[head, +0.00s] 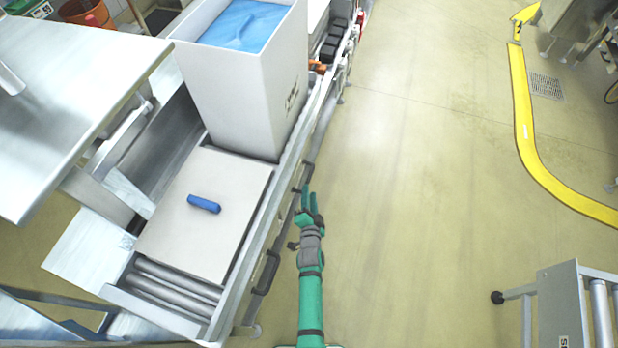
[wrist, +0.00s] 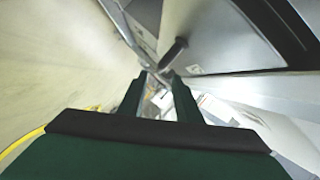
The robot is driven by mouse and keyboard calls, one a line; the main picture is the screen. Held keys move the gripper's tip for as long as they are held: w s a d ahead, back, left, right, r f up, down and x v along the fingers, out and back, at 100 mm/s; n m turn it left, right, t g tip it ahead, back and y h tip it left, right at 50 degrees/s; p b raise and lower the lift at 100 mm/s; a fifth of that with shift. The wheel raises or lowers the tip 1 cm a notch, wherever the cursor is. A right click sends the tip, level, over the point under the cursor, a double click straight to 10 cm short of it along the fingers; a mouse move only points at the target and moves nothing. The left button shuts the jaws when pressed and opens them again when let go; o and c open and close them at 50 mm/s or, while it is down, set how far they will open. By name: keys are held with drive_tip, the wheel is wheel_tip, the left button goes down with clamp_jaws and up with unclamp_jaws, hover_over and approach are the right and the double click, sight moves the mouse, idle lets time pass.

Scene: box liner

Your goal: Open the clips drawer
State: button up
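My gripper (head: 308,192), green with dark joints, is beside the front side of the roller conveyor bench in the head view. In the wrist view my gripper's two fingers (wrist: 157,77) are apart with a gap between them. A dark bar-shaped handle (wrist: 173,52) sticks out from a grey panel (wrist: 215,35) just beyond the fingertips, near the right finger. I cannot tell whether they touch. In the head view a dark handle (head: 267,272) is on the bench side, left of my forearm. No readable label shows which drawer holds clips, and the drawer fronts are mostly hidden from above.
A tall white box (head: 270,95) with a blue liner (head: 243,25) stands on the bench. A flat pale panel with a blue handle (head: 204,204) lies nearer, beside rollers (head: 175,285). The floor (head: 430,190) right of my arm is clear. A roller cart (head: 570,300) stands lower right.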

sight(309, 177)
drive_tip(key=x, duration=0.9)
drive_tip(key=shift+s, duration=0.1)
clamp_jaws()
